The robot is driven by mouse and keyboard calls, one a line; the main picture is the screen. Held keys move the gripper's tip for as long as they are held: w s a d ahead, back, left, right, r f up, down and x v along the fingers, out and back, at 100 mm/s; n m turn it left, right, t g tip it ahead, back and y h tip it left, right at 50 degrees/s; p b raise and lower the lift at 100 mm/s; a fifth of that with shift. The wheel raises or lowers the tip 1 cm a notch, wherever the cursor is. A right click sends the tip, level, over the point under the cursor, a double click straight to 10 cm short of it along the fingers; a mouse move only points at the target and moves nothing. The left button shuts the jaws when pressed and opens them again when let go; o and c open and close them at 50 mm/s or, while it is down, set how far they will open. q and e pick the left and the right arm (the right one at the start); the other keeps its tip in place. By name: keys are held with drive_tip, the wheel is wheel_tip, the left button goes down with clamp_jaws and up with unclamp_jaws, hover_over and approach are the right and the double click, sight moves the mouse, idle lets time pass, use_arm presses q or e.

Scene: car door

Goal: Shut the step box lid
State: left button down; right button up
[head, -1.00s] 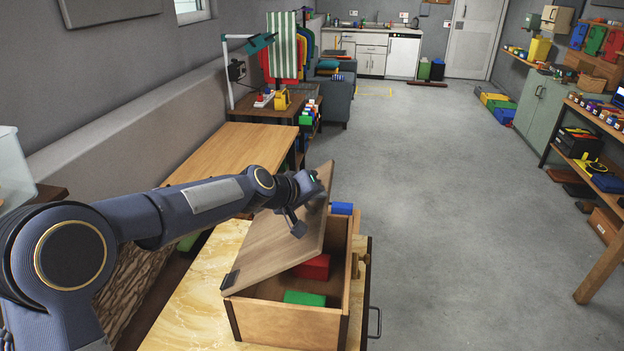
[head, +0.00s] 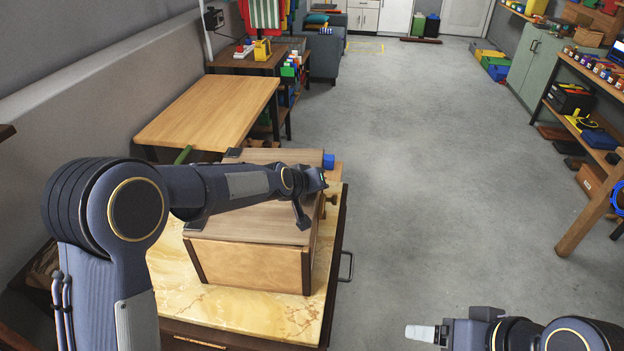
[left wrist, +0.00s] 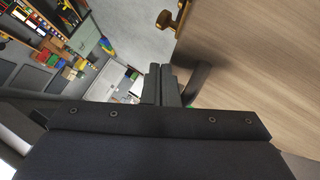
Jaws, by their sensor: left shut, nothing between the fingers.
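The step box (head: 250,265) is a wooden box on the marbled top of a cabinet in the head view. Its wooden lid (head: 262,222) lies flat, or nearly flat, over the box, and the inside is hidden. Any small gap under the lid is hard to tell. My left gripper (head: 318,180) is at the lid's right edge, shut and empty. In the left wrist view its fingers (left wrist: 162,85) are together beside the lid's wood surface (left wrist: 260,60). My right gripper (head: 428,333) is low at the right, away from the box; its jaw opening is unclear.
A wooden table (head: 210,110) stands beyond. Shelves (head: 585,120) line the right. The grey floor (head: 430,180) between is clear.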

use_arm(q)
drive_tip(key=shift+d+f+b, duration=0.15)
drive_tip(key=shift+f+b, duration=0.15)
drive_tip(key=shift+f, duration=0.4)
drive_tip(key=shift+d+f+b, duration=0.1)
drive_tip(key=shift+f+b, duration=0.2)
drive_tip(key=shift+f, duration=0.35)
